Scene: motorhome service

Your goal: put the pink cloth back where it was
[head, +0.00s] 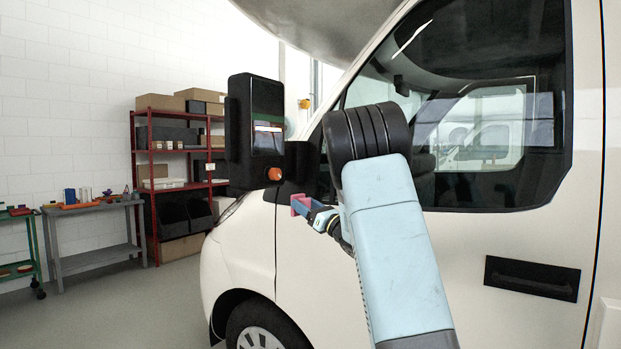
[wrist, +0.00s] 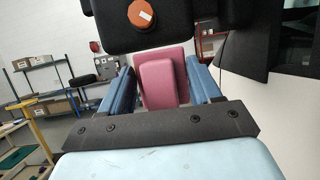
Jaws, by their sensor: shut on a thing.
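The pink cloth (wrist: 160,82) shows in the wrist view as a folded, block-like piece between my two blue fingers. My gripper (wrist: 163,70) is shut on it. In the head view the pink cloth (head: 299,204) is a small patch at the tip of my gripper (head: 309,211), just below the black side mirror (head: 255,130) of the white motorhome (head: 400,255). The cloth is held in the air in front of the door side; whether it touches the body is unclear. My own arm hides part of the door and window.
The mirror's underside with its orange lamp (wrist: 141,14) is close above the cloth. A red shelf with boxes (head: 152,165) and a grey bench with small items (head: 97,250) stand at the left. The floor between bench and vehicle is clear.

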